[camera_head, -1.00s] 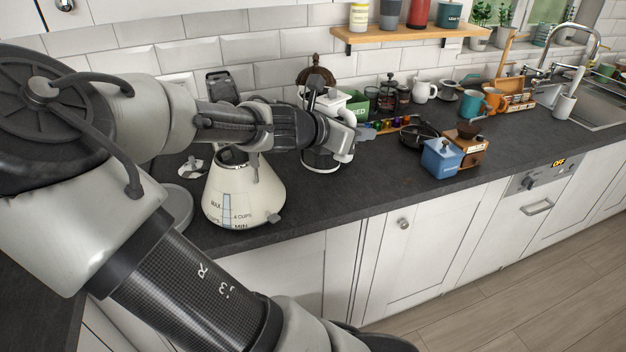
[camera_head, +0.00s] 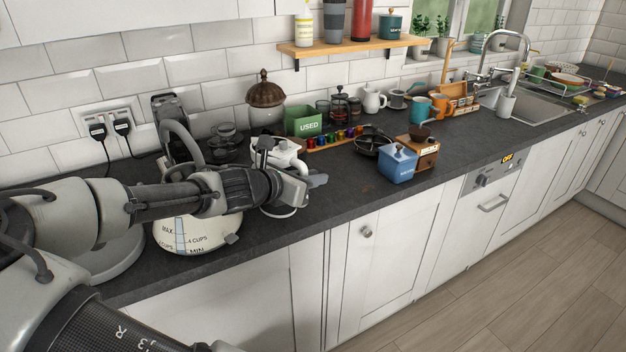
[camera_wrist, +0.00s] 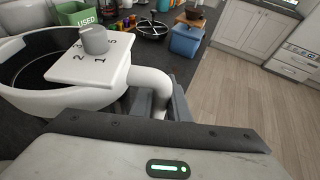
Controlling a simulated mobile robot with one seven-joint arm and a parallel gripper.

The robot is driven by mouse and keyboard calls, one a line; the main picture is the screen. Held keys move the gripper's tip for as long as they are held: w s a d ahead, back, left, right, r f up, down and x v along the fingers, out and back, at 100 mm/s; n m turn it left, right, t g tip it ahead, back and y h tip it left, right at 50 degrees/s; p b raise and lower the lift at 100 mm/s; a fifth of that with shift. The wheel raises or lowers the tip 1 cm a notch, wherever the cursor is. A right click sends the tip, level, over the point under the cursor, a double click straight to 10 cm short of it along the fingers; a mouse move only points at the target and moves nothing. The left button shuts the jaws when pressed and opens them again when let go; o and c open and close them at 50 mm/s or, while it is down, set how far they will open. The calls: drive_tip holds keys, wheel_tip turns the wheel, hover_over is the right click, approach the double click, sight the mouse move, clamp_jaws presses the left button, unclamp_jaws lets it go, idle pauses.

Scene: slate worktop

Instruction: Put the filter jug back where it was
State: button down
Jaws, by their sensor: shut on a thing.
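The filter jug (camera_head: 287,157) is white, with a square lid carrying a grey numbered dial. In the head view it stands at the front left of the worktop, mostly behind my gripper (camera_head: 308,181). In the wrist view the jug (camera_wrist: 95,65) fills the upper left, with its dark open inside showing beside the lid. My gripper (camera_wrist: 160,105) is shut on its white handle at the right side. The jug looks upright. Its base is partly hidden, and I cannot tell whether it touches the worktop.
A cream kettle (camera_head: 195,236) stands left of the jug, under my arm. Behind are a green USED box (camera_head: 303,122), a brown-domed jar (camera_head: 266,97) and a row of coloured capsules (camera_head: 337,138). A blue canister (camera_head: 397,165) stands right. Worktop between jug and canister is clear.

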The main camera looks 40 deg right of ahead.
drive_tip(key=c, duration=1.7)
unclamp_jaws()
